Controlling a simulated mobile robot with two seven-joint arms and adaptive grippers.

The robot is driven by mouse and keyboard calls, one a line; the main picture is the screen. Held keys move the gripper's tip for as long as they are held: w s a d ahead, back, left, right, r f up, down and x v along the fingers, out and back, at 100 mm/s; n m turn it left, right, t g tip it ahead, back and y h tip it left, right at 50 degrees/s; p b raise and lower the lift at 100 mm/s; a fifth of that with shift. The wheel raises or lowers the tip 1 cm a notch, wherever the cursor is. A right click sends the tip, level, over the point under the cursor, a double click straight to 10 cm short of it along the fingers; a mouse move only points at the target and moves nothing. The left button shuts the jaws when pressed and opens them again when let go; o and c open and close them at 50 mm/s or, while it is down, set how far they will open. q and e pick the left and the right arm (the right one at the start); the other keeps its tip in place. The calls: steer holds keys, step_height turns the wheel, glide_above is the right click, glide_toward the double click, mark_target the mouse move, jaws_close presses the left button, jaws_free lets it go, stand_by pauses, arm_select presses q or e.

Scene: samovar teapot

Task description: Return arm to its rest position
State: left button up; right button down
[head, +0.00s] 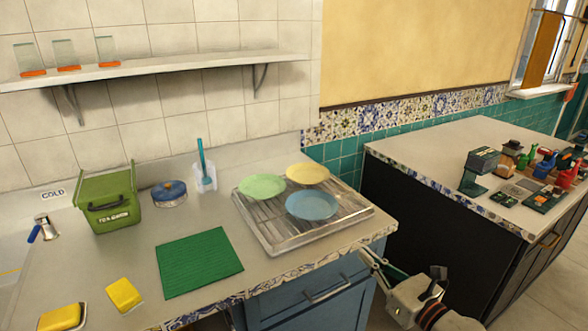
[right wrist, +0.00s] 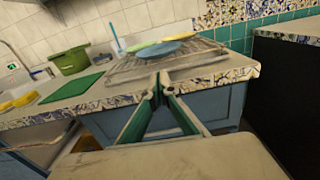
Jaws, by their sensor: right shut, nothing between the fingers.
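My right gripper (head: 368,258) is at the front right corner of the counter in the head view, just off its edge. In the right wrist view its two fingers (right wrist: 161,80) meet at the tips, shut with nothing between them. The fingertips appear in front of the counter's tiled front edge; I cannot tell whether they touch it. My right forearm comes in from the bottom right of the head view. My left gripper is not in view.
A metal drying rack (head: 277,236) holds green (head: 262,187), yellow (head: 307,173) and blue (head: 312,204) plates. A green mat (head: 199,262), green bin (head: 107,205) and yellow sponges (head: 124,295) lie left. A dark cabinet (head: 440,220) with a grey top stands right, beyond a gap.

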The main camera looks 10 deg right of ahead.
steer(key=s+a+f+m+g+h, duration=0.1)
steer(key=s+a+f+m+g, duration=0.2)
steer(key=s+f+m, duration=0.8)
steer(key=s+a+f+m+g+h, duration=0.2)
steer(key=s+f+m, duration=0.9)
steer(key=m, duration=1.3)
step_height(320, 180, down, 6)
steer(key=shift+s+a+r+g+h+p, duration=0.1)
steer(key=shift+s+a+g+h+p, duration=0.3)
steer(key=shift+g, duration=0.3)
steer(key=shift+a, duration=0.1)
